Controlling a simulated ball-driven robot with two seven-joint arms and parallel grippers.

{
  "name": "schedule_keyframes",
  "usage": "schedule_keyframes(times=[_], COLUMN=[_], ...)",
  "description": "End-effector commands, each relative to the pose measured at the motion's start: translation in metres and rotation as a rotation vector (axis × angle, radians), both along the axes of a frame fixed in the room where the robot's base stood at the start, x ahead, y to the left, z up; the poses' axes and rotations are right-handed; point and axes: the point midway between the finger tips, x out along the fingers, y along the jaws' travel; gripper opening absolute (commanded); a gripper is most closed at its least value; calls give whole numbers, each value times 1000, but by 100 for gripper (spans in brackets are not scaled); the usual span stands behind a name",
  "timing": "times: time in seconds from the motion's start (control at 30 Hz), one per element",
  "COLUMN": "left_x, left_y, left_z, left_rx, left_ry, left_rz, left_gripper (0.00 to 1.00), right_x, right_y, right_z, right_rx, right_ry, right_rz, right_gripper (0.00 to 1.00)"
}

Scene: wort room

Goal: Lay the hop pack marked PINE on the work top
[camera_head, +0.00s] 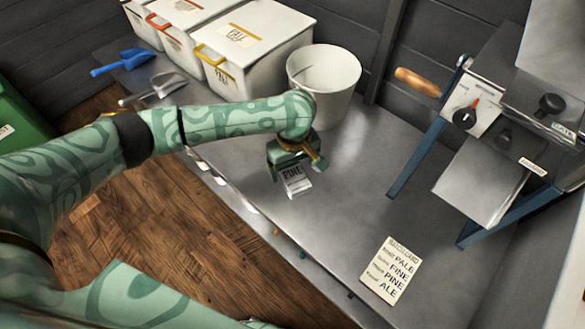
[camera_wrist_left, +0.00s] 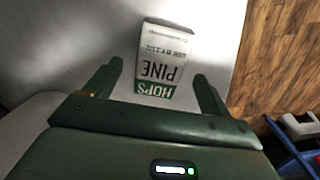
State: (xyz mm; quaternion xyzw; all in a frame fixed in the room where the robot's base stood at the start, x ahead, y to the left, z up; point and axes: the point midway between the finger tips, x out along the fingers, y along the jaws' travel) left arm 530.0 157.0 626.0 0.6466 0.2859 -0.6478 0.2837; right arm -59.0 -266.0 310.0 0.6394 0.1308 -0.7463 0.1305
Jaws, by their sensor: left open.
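The hop pack marked PINE (camera_head: 296,182) is on the metal work top (camera_head: 340,215), with its white, green-banded label showing. My left gripper (camera_head: 297,168) is open above it, and its palm hides the pack's upper part in the head view. In the left wrist view the pack (camera_wrist_left: 165,58) shows between and beyond the two spread fingers (camera_wrist_left: 157,72), with a gap on each side. Whether it still touches the steel everywhere I cannot tell. My right gripper is not in view.
A white bucket (camera_head: 324,80) stands just behind the gripper. White lidded bins (camera_head: 255,55) and scoops (camera_head: 122,62) are at the back left. A blue-legged mill (camera_head: 480,120) stands right. A printed card (camera_head: 391,272) lies in front; bare steel surrounds the pack.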

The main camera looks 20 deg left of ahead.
Motion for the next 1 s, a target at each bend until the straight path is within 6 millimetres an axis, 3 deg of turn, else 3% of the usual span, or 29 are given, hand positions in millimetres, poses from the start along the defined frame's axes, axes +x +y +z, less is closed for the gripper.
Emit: schedule_keyframes(times=[0.03,0.1,0.3,0.4,1.0], left_x=[1,1,1,1,0], left_y=[0,-1,-1,0,2], left_z=[27,46,86,97,99], left_rx=[0,-1,-1,0,2], left_ry=[-13,-14,-10,-7,-1], left_rz=[0,0,0,0,3], left_gripper=[83,83,83,83,83], right_x=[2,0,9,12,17], right_y=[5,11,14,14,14], right_z=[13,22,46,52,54], right_rx=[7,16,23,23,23], right_ry=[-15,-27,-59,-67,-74], right_rz=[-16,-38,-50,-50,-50], right_gripper=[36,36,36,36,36])
